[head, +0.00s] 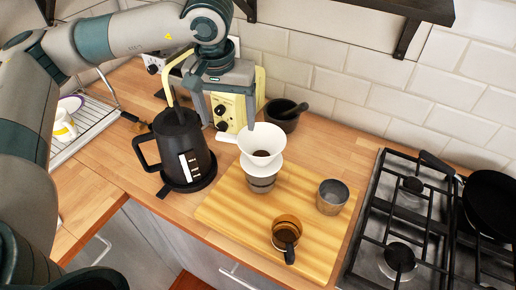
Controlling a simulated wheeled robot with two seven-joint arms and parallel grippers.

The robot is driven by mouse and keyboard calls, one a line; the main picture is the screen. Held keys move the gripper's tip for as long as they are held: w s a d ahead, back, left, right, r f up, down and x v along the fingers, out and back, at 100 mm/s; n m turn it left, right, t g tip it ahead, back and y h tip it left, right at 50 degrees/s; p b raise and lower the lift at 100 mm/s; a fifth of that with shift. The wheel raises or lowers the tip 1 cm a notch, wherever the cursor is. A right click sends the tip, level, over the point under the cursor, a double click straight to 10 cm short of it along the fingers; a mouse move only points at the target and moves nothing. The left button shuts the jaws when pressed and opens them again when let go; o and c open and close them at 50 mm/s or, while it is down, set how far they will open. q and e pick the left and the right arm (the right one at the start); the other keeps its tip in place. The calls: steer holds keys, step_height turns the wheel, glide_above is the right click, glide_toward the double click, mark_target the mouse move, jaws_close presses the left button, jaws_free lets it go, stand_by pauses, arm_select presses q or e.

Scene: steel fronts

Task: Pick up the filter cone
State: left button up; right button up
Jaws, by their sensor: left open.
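The white filter cone (252,151) is upright on a small grey-brown vessel (262,184) on the wooden board (228,205). Its handle points left, and a small dark patch shows at the bottom of its inside. My left gripper (229,124) is open and points down, above and behind the cone, in front of the cream machine. Its fingers look empty. One fingertip appears close to the cone's back rim; I cannot tell whether they touch. My right gripper is not in view.
A black kettle (179,140) stands left of the cone. A dark mortar (282,120) is behind it. A grey cup (332,196) and an amber mug (286,232) stand on the board. A gas hob (398,225) with a pan (492,202) is right; a dish rack (95,115) is left.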

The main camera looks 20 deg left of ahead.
mark_target(229, 136)
arm_select(q)
steer(key=shift+f+p, duration=0.25)
steer(key=shift+p, duration=0.2)
steer(key=shift+a+f+p, duration=0.2)
steer(key=shift+f+p, duration=0.5)
steer(key=shift+p, duration=0.05)
step_height(229, 136, down, 2)
steer(key=shift+w+a+p, duration=0.1)
steer(key=shift+w+p, duration=0.05)
steer(key=shift+p, duration=0.45)
steer(key=shift+w+f, duration=0.1)
steer(key=shift+f, duration=0.55)
steer(key=shift+c, duration=0.9)
steer(key=c, duration=1.5)
